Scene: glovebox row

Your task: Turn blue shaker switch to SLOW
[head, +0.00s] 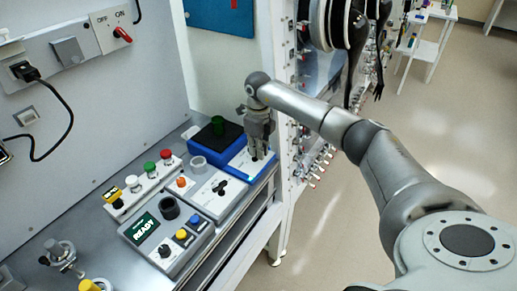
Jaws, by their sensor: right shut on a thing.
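The blue shaker (203,144) stands at the far end of the bench, with a black top plate and a green vessel (218,124) on it. Its sloped front panel (240,167) is pale. My right gripper (257,157) points down at the right part of this panel. It is shut on the shaker's switch, which the fingers hide, so its setting and the labels cannot be read. My left gripper is not in view.
Left of the shaker stand a grey unit with a black knob (220,187) and a unit reading READY (146,227). A button box (150,182) lies behind them. A wall panel has a red OFF/ON switch (123,34). Open floor (340,215) lies right of the bench.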

